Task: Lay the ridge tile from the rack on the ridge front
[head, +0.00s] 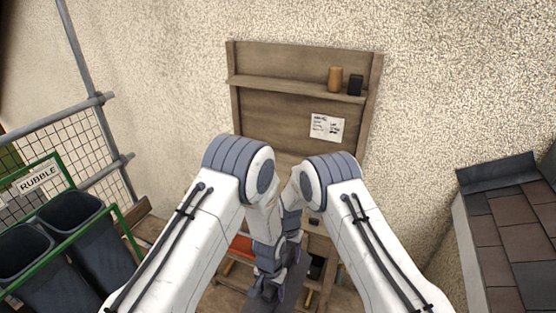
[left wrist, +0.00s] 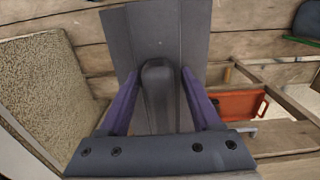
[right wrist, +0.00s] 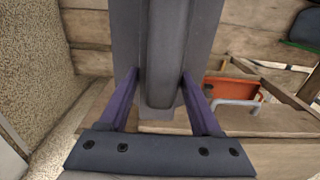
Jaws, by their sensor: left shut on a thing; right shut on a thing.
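The ridge tile is a long dark grey piece with a raised roll along its middle. It fills the upper middle of the left wrist view (left wrist: 195,45) and the right wrist view (right wrist: 204,40). My left gripper (left wrist: 158,76) is shut on the roll, a purple finger on each side. My right gripper (right wrist: 160,75) is shut on the same roll at another place. In the head view part of the tile (head: 291,293) shows below my wrists; my arms hide much of it. The roof (head: 515,235) with its dark ridge (head: 497,172) stands at the right.
A wooden shelf unit (head: 232,107) with two small containers and a paper stands against the wall. Rubble bins (head: 85,245) in a green frame and scaffold poles (head: 90,65) are at the left. An orange tray (right wrist: 226,92) lies by the wooden bench (right wrist: 275,122).

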